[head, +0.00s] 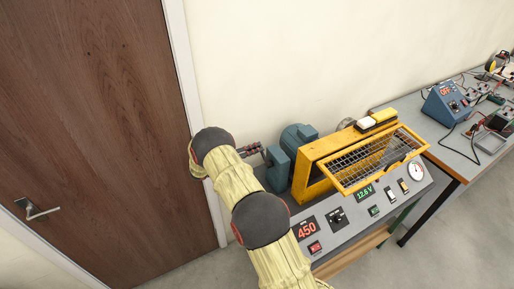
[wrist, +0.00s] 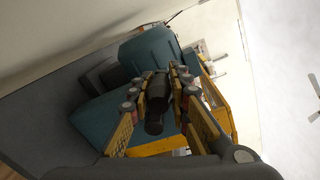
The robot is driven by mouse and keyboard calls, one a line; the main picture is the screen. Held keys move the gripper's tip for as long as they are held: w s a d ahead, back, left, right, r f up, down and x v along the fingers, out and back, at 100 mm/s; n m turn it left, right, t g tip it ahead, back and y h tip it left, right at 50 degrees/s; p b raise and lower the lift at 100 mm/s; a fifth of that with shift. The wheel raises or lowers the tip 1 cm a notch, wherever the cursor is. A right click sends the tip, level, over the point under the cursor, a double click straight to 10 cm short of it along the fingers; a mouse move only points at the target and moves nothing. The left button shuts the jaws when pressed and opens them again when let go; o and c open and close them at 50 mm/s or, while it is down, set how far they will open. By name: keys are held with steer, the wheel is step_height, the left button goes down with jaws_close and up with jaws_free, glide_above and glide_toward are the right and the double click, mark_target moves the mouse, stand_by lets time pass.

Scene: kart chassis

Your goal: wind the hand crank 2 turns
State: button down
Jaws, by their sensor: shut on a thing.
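The crank machine is a blue-green housing (head: 299,139) with a yellow caged frame beside it, on a grey bench. In the wrist view, my gripper (wrist: 162,80) has its yellow fingers on both sides of a dark cylindrical crank handle (wrist: 156,100) and is shut on it. The blue-green housing (wrist: 150,48) lies just beyond the handle. In the head view, my gripper (head: 262,149) is at the left side of the housing, mostly hidden behind my sleeved arm. The crank arm and its angle cannot be made out.
The yellow mesh guard (head: 370,160) stands right of the housing. A brown door (head: 90,120) is at left. Another bench (head: 462,150) with electronics stands at right.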

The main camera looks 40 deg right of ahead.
steer(key=shift+w+f+n, duration=0.35)
steer(key=shift+f+n, duration=0.35)
steer(key=shift+n, duration=0.1)
step_height(320, 180, down, 8)
steer(key=n+b, duration=0.1)
steer(key=b, duration=0.2)
steer(key=shift+s+f, duration=0.15)
steer(key=shift+s, duration=0.3)
steer(key=c, duration=1.8)
jaws_free()
steer(key=shift+o, duration=0.9)
steer(key=shift+a+r, duration=0.1)
steer(key=shift+r, duration=0.25)
